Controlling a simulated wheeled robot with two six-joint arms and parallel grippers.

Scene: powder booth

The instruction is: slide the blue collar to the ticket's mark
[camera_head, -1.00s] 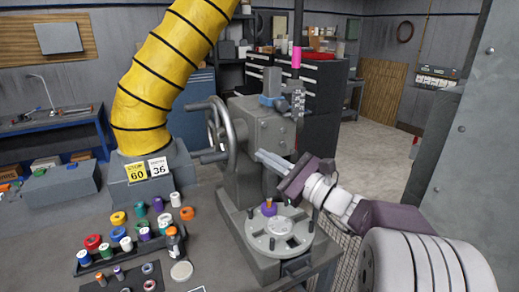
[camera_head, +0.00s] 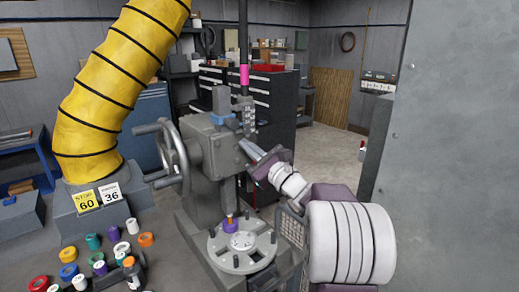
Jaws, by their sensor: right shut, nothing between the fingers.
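The blue collar (camera_head: 221,118) appears as a blue piece at the upper part of the grey press (camera_head: 215,150), beside a small scale plate (camera_head: 247,113) with dark marks too small to read. A yellow ticket (camera_head: 86,201) reading "STOP 60" stands on a grey box at left, next to a white card (camera_head: 111,192) reading 36. My right gripper (camera_head: 249,149) is shut and empty. Its fingertips are in front of the press head, just below the scale plate and apart from the blue collar in the picture. My left gripper is not in view.
A pink band (camera_head: 244,75) sits on the dark upright rod above the press. A round plate (camera_head: 243,247) with pegs and a purple-orange piece (camera_head: 230,220) lies below my gripper. The handwheel (camera_head: 172,158) juts out left. Several coloured spools lie at lower left. A grey panel (camera_head: 450,150) fills the right.

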